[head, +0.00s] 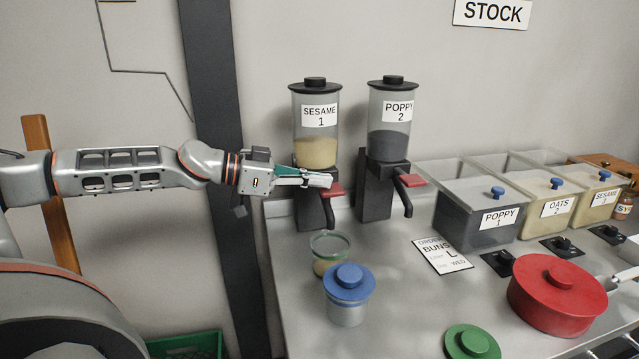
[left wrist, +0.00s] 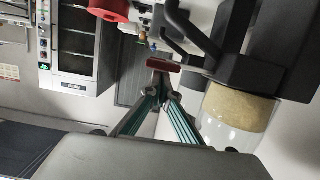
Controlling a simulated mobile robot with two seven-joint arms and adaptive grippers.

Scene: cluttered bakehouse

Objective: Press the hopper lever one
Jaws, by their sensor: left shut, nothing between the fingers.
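Hopper one (head: 316,150), labelled SESAME 1, is a clear cylinder with a black lid and pale seeds, on a black stand at the wall. Its lever ends in a red paddle (head: 335,189), which also shows in the left wrist view (left wrist: 163,65). My left gripper (head: 326,180) reaches in from the left, shut and empty, with its tips at the paddle. In the left wrist view, the green fingers (left wrist: 158,88) converge just short of the paddle; I cannot tell if they touch it. The gripper hides part of the stand. My right gripper is not seen.
The POPPY 2 hopper (head: 390,130) stands close to the right with its own red paddle (head: 412,180). A green-rimmed cup (head: 329,256) and a blue-lidded jar (head: 348,291) stand below in front. Labelled bins (head: 475,225) and a red pot (head: 556,295) are at the right.

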